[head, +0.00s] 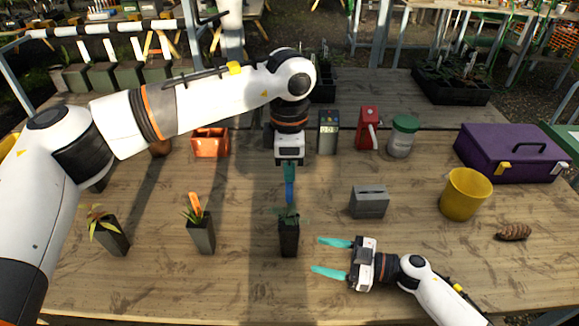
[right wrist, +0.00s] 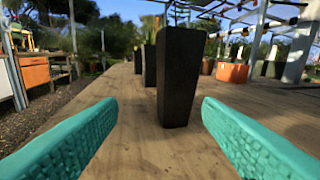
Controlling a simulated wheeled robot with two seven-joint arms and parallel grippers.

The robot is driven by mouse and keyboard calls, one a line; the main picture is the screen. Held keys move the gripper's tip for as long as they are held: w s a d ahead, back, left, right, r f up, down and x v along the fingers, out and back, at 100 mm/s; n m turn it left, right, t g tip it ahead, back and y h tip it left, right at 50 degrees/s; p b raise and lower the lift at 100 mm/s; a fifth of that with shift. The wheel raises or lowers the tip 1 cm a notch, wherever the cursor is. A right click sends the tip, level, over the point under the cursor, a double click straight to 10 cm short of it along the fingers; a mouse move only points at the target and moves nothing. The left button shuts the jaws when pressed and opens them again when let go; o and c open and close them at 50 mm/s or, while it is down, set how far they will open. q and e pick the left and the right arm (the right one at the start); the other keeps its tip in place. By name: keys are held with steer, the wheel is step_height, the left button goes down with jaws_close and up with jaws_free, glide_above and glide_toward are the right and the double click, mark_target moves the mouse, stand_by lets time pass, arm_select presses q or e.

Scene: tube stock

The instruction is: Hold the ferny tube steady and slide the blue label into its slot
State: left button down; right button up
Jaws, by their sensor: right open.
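The ferny tube (head: 289,240), a dark square pot with green fronds, stands upright on the table in the head view. It also shows in the right wrist view (right wrist: 181,75), ahead of and between the fingers, touched by neither. My left gripper (head: 290,176) is above the tube, shut on the blue label (head: 289,193). The label hangs upright with its lower end at the fronds; I cannot tell whether it enters the slot, which the fronds hide. My right gripper (head: 330,257) is open and empty, low and just right of the tube, its fingers pointing at it.
A tube with an orange label (head: 202,235) and another tube (head: 113,238) stand left. A grey slotted block (head: 370,205), yellow pot (head: 464,195) and pine cone (head: 513,232) are right. Behind are an orange pot (head: 210,143), red dispenser (head: 368,130), jar (head: 402,138) and purple toolbox (head: 510,155).

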mark_target(294, 245)
steer(key=shift+w+d+f+m+h, duration=0.4)
steer(key=shift+w+d+f, duration=0.25)
steer(key=shift+d, duration=0.15)
steer(key=shift+w, duration=0.15)
steer(key=x, duration=0.9)
steer(key=shift+w+a, duration=0.1)
steer(key=shift+a, duration=0.25)
steer(key=c, duration=0.8)
steer(key=shift+o, duration=0.2)
arm_select(q)
steer(key=m, duration=0.3)
steer(key=shift+d+f, duration=0.15)
steer(key=shift+f, duration=0.15)
steer(key=shift+f+m, duration=0.3)
steer(key=shift+f, duration=0.9)
